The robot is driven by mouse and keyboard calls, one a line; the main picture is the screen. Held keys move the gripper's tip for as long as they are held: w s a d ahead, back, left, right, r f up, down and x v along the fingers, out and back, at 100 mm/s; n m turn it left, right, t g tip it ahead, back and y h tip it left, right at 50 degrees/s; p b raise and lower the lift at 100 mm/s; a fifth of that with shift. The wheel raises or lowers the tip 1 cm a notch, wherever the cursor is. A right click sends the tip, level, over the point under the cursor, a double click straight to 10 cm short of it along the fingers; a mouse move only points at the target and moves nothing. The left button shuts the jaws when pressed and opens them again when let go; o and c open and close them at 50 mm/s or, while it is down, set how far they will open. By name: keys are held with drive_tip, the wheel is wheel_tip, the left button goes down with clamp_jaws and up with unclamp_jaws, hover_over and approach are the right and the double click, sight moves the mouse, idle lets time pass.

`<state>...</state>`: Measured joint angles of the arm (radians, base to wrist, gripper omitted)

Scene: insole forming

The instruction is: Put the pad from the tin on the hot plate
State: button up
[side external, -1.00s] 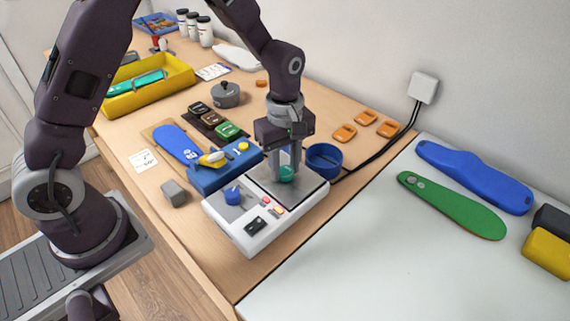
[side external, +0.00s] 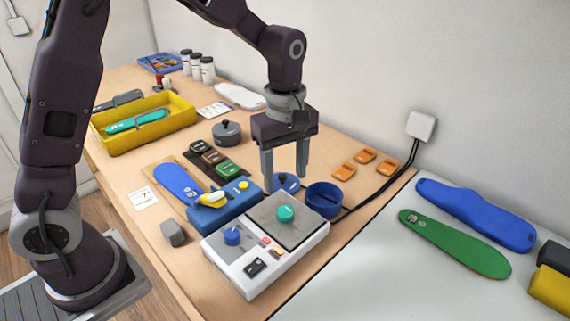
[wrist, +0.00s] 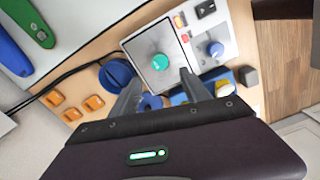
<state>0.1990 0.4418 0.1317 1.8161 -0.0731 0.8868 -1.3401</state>
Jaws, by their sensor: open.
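The teal round pad (side external: 285,214) lies flat on the grey top of the hot plate (side external: 262,212), near the middle of that surface. The pad also shows in the wrist view (wrist: 160,62) on the same plate (wrist: 146,48). My gripper (side external: 285,178) is open and empty, above and behind the plate, with its fingers clear of the pad. In the wrist view the fingertips (wrist: 160,78) stand apart. The blue round tin (side external: 324,200) sits beside the hot plate at its back right; its inside is only partly visible.
A blue block (side external: 222,205) with a yellow-and-white item on it stands left of the plate. A grey block (side external: 173,233) is near the front edge. Orange pieces (side external: 365,155) and black cables lie at the right. A yellow tray (side external: 145,122) is farther back.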

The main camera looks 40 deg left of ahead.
drive_tip(key=s+a+r+m+t, duration=0.3)
drive_tip(key=s+r+m, duration=0.5)
drive_tip(key=s+r, duration=0.4)
drive_tip(key=s+m+t, duration=0.2)
drive_tip(key=s+m, duration=0.5)
drive_tip(key=s, duration=0.3)
drive_tip(key=shift+s+a+f+t, duration=0.2)
drive_tip(key=shift+a+f+t, duration=0.1)
drive_tip(key=shift+a, duration=0.15)
